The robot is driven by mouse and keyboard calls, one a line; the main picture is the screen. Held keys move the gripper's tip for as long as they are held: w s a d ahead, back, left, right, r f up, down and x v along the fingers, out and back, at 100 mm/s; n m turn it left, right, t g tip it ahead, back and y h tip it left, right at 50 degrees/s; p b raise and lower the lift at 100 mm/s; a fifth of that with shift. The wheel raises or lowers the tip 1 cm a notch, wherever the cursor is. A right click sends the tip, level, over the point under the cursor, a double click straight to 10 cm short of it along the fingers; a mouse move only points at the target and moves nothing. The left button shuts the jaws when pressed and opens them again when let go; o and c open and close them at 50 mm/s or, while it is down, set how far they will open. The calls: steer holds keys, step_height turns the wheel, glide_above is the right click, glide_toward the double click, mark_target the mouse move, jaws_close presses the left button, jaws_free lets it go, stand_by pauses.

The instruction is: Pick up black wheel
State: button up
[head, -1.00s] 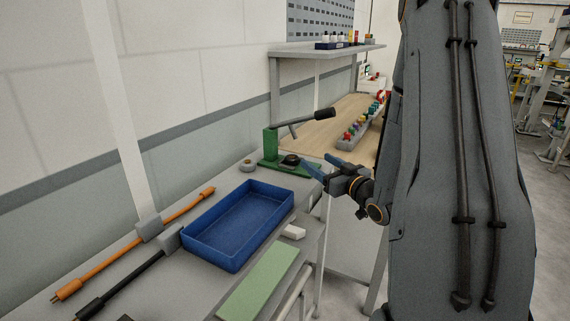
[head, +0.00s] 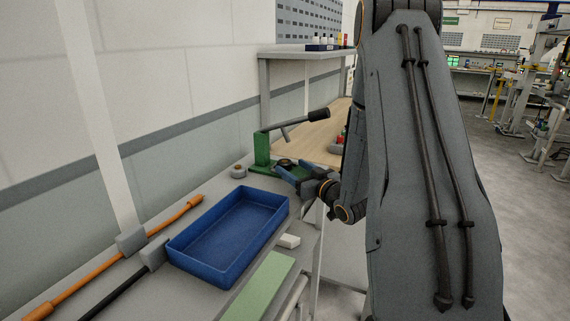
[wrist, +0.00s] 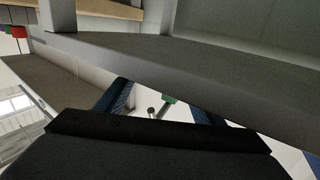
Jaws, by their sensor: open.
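The black wheel (head: 285,162) is a small dark disc on the base of the green lever press (head: 262,150) at the back of the grey bench. My gripper (head: 284,172) reaches in from the right with its blue jaws open. In the head view its jaw tips overlap the wheel's near side and partly hide it; I cannot tell whether they touch. I cannot make out the wheel there.
A blue tray (head: 200,270) sits in front of the press. A small grey round part (head: 238,171), a white block (head: 289,241) and a green pad (head: 262,285) lie nearby. The press's black-ended lever (head: 300,122) extends above my gripper.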

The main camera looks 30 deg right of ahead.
steer(key=shift+w+a, duration=0.15)
steer(key=shift+w, duration=1.05)
steer(key=c, duration=1.2)
steer(key=shift+r, duration=0.1)
